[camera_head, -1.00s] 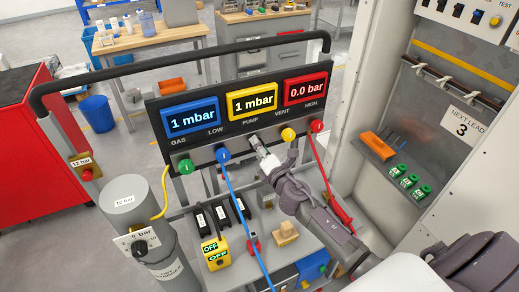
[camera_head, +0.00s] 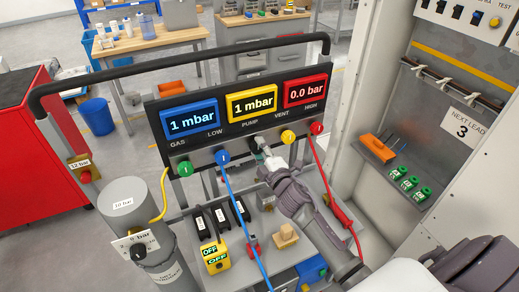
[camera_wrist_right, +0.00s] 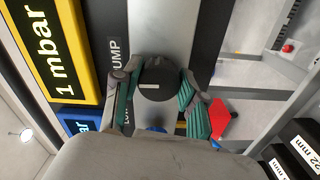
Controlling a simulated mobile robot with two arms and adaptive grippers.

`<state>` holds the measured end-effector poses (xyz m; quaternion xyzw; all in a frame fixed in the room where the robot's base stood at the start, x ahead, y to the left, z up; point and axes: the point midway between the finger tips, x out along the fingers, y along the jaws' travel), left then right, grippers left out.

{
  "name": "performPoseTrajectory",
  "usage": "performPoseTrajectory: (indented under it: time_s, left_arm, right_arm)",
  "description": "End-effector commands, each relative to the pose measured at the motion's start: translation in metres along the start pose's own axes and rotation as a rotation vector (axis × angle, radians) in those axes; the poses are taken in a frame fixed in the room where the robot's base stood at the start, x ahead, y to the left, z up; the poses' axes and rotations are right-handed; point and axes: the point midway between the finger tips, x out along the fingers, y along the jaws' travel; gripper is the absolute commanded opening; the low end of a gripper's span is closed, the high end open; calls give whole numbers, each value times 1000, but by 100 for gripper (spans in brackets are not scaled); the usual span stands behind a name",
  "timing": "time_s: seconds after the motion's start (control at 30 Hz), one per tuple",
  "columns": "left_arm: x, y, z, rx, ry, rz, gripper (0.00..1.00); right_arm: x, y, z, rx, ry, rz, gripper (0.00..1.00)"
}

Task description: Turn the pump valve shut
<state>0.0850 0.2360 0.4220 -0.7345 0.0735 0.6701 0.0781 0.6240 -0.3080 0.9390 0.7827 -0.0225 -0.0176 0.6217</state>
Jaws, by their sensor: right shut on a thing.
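The pump valve is a round black knob (camera_wrist_right: 157,80) with a short white mark, below the PUMP label in the right wrist view. The mark lies nearly level in that picture. In the head view the knob (camera_head: 259,142) shows only partly, on the panel's lower strip. My right gripper (camera_head: 264,150) reaches it from the lower right. In the right wrist view its two fingers (camera_wrist_right: 154,92) are closed on opposite sides of the knob. The yellow PUMP display (camera_head: 252,103) reads 1 mbar. My left gripper is not in view.
A green knob (camera_head: 185,169), a blue knob (camera_head: 222,157), a yellow knob (camera_head: 288,136) and a red knob (camera_head: 316,128) share the strip. A blue hose (camera_head: 237,205) and a red hose (camera_head: 322,180) hang near my arm. A white cabinet stands right.

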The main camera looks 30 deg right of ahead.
Motion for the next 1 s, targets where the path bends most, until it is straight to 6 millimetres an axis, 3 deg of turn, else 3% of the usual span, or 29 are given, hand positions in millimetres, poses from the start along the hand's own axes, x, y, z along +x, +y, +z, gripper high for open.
performPoseTrajectory:
  time_s: [0.63, 0.67, 0.7, 0.8, 1.0]
  left_arm:
    - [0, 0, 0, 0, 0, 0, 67]
    - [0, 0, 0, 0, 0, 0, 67]
    - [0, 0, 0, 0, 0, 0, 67]
    - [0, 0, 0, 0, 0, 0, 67]
    - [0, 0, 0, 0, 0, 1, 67]
  right_arm:
    - [0, -2, 0, 53, -2, -3, 7]
    - [0, -2, 0, 53, -2, -3, 45]
    - [0, -2, 0, 52, -2, -3, 52]
    - [0, -2, 0, 51, -1, -3, 67]
    - [0, -1, 0, 49, -1, -1, 67]
